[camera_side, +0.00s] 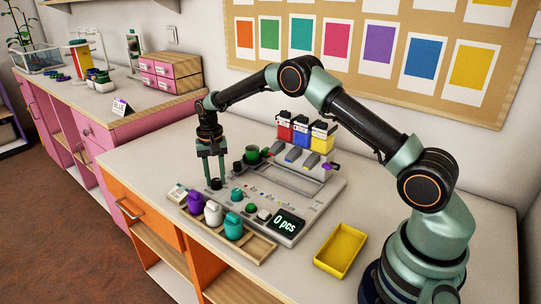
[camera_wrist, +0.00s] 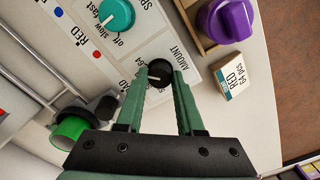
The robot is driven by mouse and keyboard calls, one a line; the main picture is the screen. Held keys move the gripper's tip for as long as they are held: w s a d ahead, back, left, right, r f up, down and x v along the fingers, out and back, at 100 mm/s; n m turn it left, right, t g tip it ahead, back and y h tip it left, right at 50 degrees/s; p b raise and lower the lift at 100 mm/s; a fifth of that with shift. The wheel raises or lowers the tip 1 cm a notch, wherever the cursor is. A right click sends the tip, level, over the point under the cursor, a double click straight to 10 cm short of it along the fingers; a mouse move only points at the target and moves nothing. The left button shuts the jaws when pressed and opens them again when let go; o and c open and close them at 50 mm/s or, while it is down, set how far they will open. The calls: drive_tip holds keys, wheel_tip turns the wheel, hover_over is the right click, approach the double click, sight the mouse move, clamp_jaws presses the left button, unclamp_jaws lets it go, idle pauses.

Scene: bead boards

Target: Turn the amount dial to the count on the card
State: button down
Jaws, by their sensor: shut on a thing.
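The black amount dial (camera_wrist: 159,74) sits on the pale machine panel beside the printed word AMOUNT. My gripper (camera_wrist: 160,82) is shut on the dial, with one green finger on each side of it. In the side view my gripper (camera_side: 214,178) points straight down at the panel's left end. The dial's exact pointer setting is hard to read.
A teal speed dial (camera_wrist: 117,15) is near the amount dial. Red, blue and yellow hoppers (camera_side: 302,132) stand behind. A yellow tray (camera_side: 341,250) lies right of the machine.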

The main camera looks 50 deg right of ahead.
sight(216, 180)
drive_tip(key=shift+r+m, duration=0.1)
drive_tip(key=shift+m, duration=1.1)
drive_tip(key=c, duration=0.5)
unclamp_jaws()
wheel_tip(216, 180, up, 12)
drive_tip(key=shift+r, duration=0.1)
